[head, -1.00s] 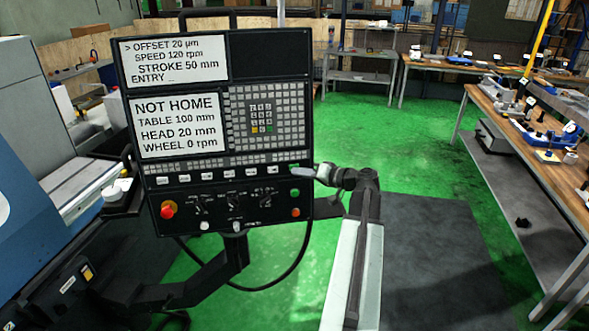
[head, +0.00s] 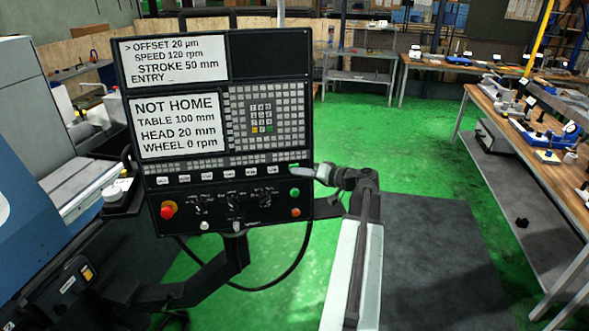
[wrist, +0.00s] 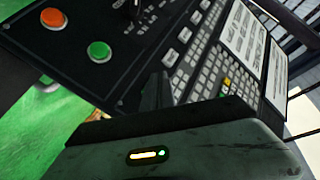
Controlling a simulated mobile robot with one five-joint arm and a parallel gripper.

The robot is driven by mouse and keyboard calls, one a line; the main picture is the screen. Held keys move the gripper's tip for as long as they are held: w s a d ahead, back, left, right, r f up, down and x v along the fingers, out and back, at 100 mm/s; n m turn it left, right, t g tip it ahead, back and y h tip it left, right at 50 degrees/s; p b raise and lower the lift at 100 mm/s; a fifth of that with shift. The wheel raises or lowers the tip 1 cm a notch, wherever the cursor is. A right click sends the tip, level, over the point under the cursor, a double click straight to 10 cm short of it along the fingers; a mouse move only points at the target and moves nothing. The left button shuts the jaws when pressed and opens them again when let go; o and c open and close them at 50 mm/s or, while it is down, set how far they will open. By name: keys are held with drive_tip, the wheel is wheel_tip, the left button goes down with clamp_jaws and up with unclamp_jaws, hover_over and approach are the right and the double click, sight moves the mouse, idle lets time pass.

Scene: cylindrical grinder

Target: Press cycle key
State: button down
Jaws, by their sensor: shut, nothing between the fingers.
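The control panel (head: 180,215) of the grinder faces me. A row of small white keys (head: 202,178) runs across it under the keypad; their labels are too small to read, so I cannot tell which is the cycle key. My gripper (head: 297,172) is shut and empty at the right end of this row, and its tip partly hides the last key there. In the wrist view the dark fingers (wrist: 158,82) point at the panel near the end key (wrist: 170,57). I cannot tell whether they touch it.
A green button (head: 295,192) and an orange button (head: 296,212) sit just below the gripper. A red knob (head: 168,209) is at the panel's lower left. The lower screen (head: 178,124) reads NOT HOME. A workbench (head: 545,120) stands at the right, with open floor between.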

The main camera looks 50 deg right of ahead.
drive_tip(key=shift+w, duration=0.1)
drive_tip(key=shift+w+d, duration=0.2)
drive_tip(key=shift+w, duration=0.05)
